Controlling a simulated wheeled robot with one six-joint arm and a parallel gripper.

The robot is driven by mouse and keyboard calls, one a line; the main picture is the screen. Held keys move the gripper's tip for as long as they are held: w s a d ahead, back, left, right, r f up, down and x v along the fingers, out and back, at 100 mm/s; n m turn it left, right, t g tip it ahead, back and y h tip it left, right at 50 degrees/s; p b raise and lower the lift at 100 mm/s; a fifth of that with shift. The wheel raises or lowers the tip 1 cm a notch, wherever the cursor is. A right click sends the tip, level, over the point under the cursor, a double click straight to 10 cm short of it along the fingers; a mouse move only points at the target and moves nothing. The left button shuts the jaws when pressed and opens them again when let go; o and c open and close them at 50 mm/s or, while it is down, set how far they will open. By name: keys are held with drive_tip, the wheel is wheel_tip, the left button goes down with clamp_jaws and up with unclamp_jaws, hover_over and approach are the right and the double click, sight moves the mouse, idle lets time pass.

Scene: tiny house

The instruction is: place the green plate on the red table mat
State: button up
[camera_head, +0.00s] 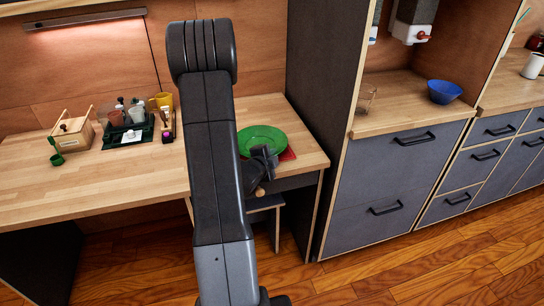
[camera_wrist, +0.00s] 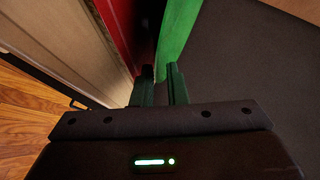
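The green plate (camera_head: 262,138) is over the right part of the wooden desk. The red table mat (camera_head: 288,154) shows past the plate's lower right edge, and the rest is hidden under the plate and my gripper. My gripper (camera_head: 264,160) is at the plate's near edge. In the wrist view my gripper (camera_wrist: 161,75) has its two fingers close together, with the rim of the green plate (camera_wrist: 178,38) between them. The red mat (camera_wrist: 119,22) shows left of the plate there, with a dark gap between. I cannot tell whether the plate touches the mat.
On the desk (camera_head: 110,183) stand a wooden box (camera_head: 72,135), a dark tray (camera_head: 127,138) with cups and a yellow mug (camera_head: 164,101). A tall dark panel (camera_head: 318,75) rises at the desk's right end. A blue bowl (camera_head: 444,92) is on the counter.

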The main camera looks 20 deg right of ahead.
drive_tip(key=shift+o, duration=0.9)
drive_tip(key=shift+r, duration=0.15)
drive_tip(key=shift+s+a, duration=0.1)
drive_tip(key=v, duration=1.1)
drive_tip(key=shift+s+r, duration=0.15)
drive_tip(key=shift+s, duration=0.15)
drive_tip(key=shift+a, duration=0.15)
